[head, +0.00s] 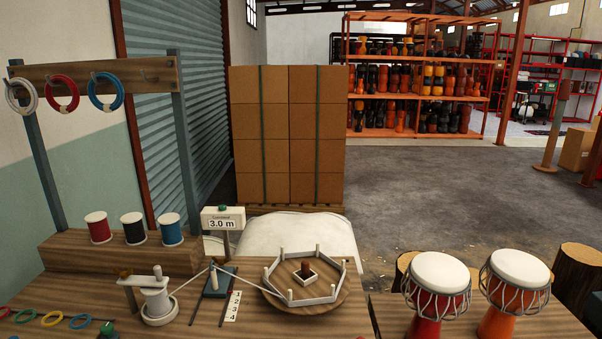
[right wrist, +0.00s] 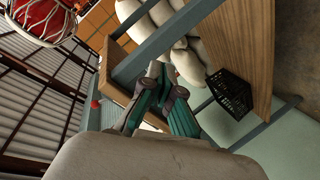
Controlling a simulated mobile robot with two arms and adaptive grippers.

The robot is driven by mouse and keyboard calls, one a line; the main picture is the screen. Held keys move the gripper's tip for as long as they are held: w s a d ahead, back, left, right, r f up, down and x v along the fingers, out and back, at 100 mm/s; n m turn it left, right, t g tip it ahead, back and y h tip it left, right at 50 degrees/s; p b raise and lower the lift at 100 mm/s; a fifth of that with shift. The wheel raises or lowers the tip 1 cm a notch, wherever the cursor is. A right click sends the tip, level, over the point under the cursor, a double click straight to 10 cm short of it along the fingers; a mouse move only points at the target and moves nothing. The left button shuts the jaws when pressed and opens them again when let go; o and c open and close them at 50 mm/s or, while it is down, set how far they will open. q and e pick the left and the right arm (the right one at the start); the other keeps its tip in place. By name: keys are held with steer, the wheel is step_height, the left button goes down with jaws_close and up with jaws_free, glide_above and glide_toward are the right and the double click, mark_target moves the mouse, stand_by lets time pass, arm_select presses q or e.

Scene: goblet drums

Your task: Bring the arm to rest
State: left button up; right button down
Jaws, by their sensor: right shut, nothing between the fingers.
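My right gripper (right wrist: 160,72) shows in the right wrist view, with its dark grey and green fingers closed together and nothing held between them. It seems to be near a grey-blue bar and a wooden panel, but I cannot tell whether it touches them. Neither arm nor gripper shows in the head view. My left gripper is not in any view.
The workbench holds a winding wheel (head: 334,304), a counter sign (head: 223,218), thread spools (head: 133,229) and two goblet drums (head: 437,275). Coloured rings (head: 61,93) hang on a rack. The right wrist view shows a black crate (right wrist: 231,94) and a red drum (right wrist: 42,18). Floor behind is open.

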steer(key=s+f+m+g+h, duration=0.2)
steer(key=s+f+m+g, duration=0.15)
steer(key=f, duration=0.95)
steer(key=s+d+f+m+g, duration=0.1)
steer(key=s+f+g, duration=0.4)
steer(key=s+f, duration=0.3)
steer(key=s+d+f+m+g+h, duration=0.1)
steer(key=s+f+m+g, duration=0.1)
steer(key=s+f+g, duration=0.3)
steer(key=s+f, duration=0.4)
steer(key=s, duration=0.4)
steer(key=shift+d, duration=0.25)
steer(key=shift+m, duration=0.25)
